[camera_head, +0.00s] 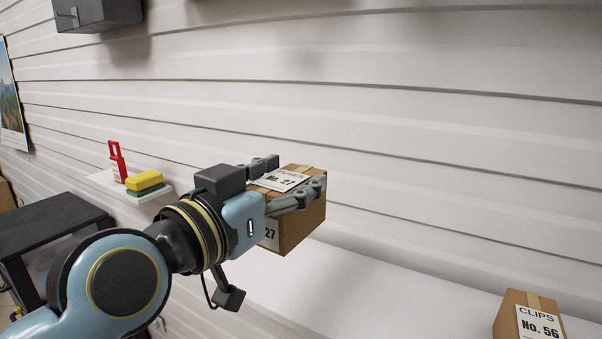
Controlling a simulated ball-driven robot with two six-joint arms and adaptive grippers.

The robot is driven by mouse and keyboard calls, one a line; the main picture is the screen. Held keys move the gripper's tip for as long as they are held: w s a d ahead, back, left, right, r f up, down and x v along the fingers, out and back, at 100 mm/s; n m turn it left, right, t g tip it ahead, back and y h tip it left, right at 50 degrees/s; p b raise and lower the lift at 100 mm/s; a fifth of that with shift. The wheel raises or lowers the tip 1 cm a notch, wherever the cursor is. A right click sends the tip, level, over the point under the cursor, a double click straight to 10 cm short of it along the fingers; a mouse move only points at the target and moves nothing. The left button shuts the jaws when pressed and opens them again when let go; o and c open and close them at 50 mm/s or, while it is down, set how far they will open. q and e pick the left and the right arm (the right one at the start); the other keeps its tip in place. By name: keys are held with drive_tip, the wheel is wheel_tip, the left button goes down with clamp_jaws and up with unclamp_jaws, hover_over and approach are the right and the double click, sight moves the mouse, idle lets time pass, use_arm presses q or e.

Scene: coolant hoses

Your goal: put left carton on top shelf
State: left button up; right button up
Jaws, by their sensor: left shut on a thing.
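A brown carton (303,226) labelled "No. 27" is held in my left gripper (292,178), whose fingers are shut around its upper part. The carton is near the middle of the view, in front of the slatted wall, and part of it is hidden behind the gripper. It appears to be above a white shelf (370,295); I cannot tell the exact gap. Another brown carton (507,318), labelled "CLIPS No. 56", stands at the lower right on the white surface, cut off by the frame edge. My right gripper is not in view.
A grey box (98,12) hangs at upper left. The white shelf between the cartons is clear.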

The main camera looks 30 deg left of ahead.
use_arm(q)
drive_tip(key=s, duration=0.4)
drive_tip(key=shift+s+a, duration=0.3)
drive_tip(key=shift+s, duration=0.1)
drive_tip(key=s, duration=0.1)
drive_tip(key=s+p, duration=0.1)
drive_tip(key=s, duration=0.1)
drive_tip(key=s+p, duration=0.1)
drive_tip(key=s, duration=0.1)
drive_tip(key=shift+a, duration=0.35)
